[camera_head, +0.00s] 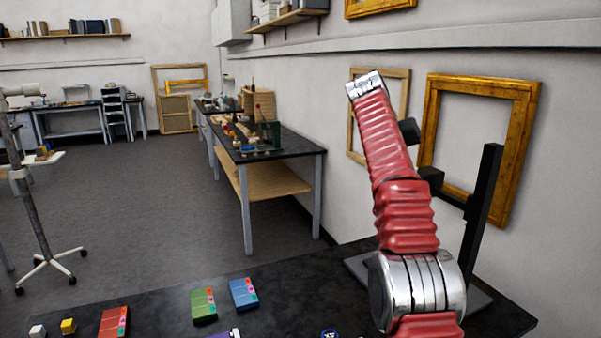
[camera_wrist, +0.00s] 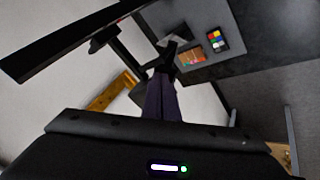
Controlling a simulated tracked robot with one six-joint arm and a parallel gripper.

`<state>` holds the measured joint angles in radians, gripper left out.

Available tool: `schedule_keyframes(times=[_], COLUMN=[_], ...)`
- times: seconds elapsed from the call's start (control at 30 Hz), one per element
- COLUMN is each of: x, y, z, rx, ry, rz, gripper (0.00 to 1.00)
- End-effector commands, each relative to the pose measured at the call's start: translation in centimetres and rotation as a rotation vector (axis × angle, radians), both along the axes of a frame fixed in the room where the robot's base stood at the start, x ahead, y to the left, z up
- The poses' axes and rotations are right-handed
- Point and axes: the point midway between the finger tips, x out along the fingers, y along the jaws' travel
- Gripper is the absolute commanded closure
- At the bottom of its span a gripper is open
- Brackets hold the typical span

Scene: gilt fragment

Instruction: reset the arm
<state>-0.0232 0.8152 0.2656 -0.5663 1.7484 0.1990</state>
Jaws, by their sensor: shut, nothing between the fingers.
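My arm (camera_head: 405,215), with red ribbed sleeves and silver joints, rises from the front right of the black table and leans up and left. It stands clear of the table things. A small black part shows behind it, and I cannot tell there whether it is my gripper. In the wrist view my gripper (camera_wrist: 168,55) shows as dark narrow fingers reaching up from the black wrist body. It is shut and empty, and nothing touches it.
A black stand (camera_head: 482,215) is close right of my arm. A gilt frame (camera_head: 531,150) hangs behind.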

Motion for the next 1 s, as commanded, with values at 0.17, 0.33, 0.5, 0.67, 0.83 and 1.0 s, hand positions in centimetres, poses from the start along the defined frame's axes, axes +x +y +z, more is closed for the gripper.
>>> schedule_keyframes(times=[0.17, 0.33, 0.5, 0.67, 0.83, 1.0], x=[1.4, 2.2, 2.6, 2.0, 0.5, -1.9], y=[0.5, 1.1, 1.9, 2.8, 3.9, 5.0], z=[-2.6, -4.8, -6.9, -8.7, -10.1, -11.1], rx=[0.007, 0.019, 0.037, 0.067, 0.103, 0.14], ry=[0.032, 0.061, 0.09, 0.117, 0.133, 0.143], rz=[0.049, 0.094, 0.148, 0.209, 0.267, 0.314], gripper=[1.0, 1.0, 1.0, 1.0, 1.0, 1.0])
